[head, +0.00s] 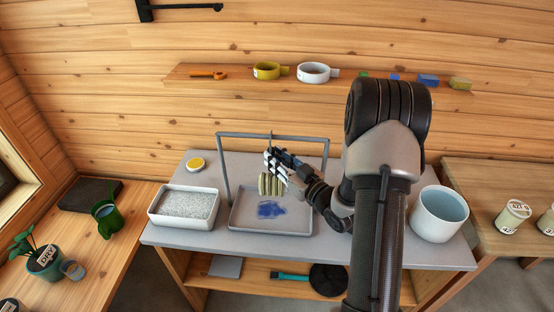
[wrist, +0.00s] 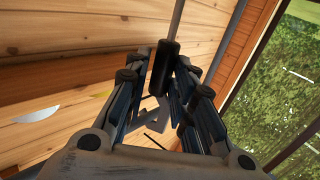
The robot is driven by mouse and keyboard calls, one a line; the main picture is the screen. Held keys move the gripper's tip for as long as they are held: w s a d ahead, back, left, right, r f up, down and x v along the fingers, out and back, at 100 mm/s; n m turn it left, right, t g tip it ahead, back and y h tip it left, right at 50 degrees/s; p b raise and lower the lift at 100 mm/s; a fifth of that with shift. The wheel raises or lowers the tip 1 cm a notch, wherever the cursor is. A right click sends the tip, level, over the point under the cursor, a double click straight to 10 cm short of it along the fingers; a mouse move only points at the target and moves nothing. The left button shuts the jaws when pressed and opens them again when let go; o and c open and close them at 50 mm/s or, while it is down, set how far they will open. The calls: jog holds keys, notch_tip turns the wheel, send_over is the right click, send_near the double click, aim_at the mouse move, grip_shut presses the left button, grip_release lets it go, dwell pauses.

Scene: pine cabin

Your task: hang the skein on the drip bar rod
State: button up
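The skein (head: 271,184) is a small olive-beige bundle hanging just below my gripper, over the tray. The drip bar rod (head: 300,138) is a thin grey bar on two posts spanning above the tray. My gripper (head: 272,160) is just below the rod, its fingers closed in around a dark grip. In the wrist view the dark grip (wrist: 163,68) with a thin grey stem sits between the fingertips. It looks like the skein's hanger. A thin upright piece shows at the rod above my gripper; I cannot tell whether it rests on the rod.
A grey tray (head: 238,222) with a blue stain lies under the rod. A bin of grey grains (head: 186,221), a yellow-topped jar (head: 195,165) and a white pot (head: 438,216) share the table. A wall shelf (head: 222,83) holds rings and small blocks behind.

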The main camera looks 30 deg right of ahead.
jog(key=o, duration=0.4)
jog(key=shift+c, duration=0.2)
jog(key=s+d, duration=0.2)
jog(key=s, duration=1)
notch_tip(320, 180, up, 7)
jog(key=w+a+g+h, duration=0.2)
jog(key=w+g+h, duration=0.1)
jog(key=g+h, duration=0.35)
jog(key=s+a+r+m+g+y, duration=0.1)
jog(key=s+a+r+g, duration=0.1)
jog(key=s+a, duration=0.6)
jog(key=s+a+r+m+g+y, duration=0.1)
jog(key=s+a+g, duration=0.3)
jog(key=s+a, duration=0.5)
jog(key=s+r+y, duration=0.1)
jog(key=s, duration=0.4)
jog(key=shift+s+r, duration=0.3)
jog(key=shift+s, duration=0.05)
jog(key=shift+g, duration=0.25)
